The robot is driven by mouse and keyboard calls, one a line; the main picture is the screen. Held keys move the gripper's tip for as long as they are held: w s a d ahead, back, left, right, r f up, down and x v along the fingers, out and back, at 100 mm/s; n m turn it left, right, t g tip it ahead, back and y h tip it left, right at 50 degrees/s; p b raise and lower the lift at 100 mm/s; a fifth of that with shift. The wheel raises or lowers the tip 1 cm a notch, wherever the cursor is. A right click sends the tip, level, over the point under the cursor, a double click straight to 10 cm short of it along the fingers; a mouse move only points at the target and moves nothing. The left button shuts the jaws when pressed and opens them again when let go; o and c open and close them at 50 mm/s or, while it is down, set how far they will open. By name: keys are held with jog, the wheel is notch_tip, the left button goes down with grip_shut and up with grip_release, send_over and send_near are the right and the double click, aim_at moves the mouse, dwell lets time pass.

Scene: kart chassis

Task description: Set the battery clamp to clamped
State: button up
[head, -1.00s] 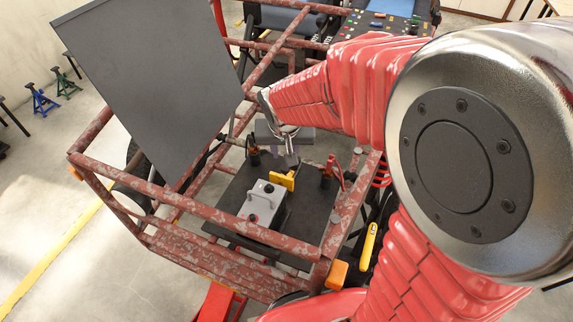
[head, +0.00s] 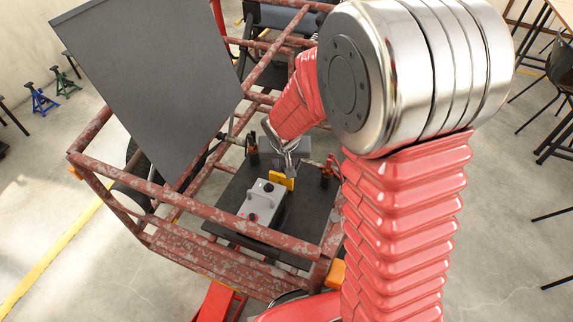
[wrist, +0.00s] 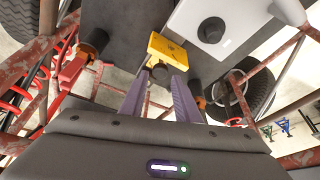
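The battery clamp, a yellow block (head: 282,180), stands at the end of the grey battery box (head: 261,202) on the dark tray. In the wrist view the yellow clamp (wrist: 168,48) is just beyond my fingertips, close to the pale battery (wrist: 215,28). A round dark knob (wrist: 160,71) on the clamp's near side shows between the tips. My gripper (head: 289,167) hangs over the clamp; in the wrist view its two purple-grey fingers (wrist: 161,82) are apart, on either side of the knob. Whether a finger touches it I cannot tell.
A red lever (wrist: 74,68) on a dark post is left of the fingers in the wrist view; another dark post (head: 252,155) is across the tray. Rusty red frame tubes (head: 180,203) surround the tray (head: 300,217). A large grey panel (head: 150,85) rises at left.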

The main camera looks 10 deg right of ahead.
aim_at(285, 165)
jog(key=shift+x, duration=1.8)
jog(key=shift+c, duration=0.2)
grip_shut()
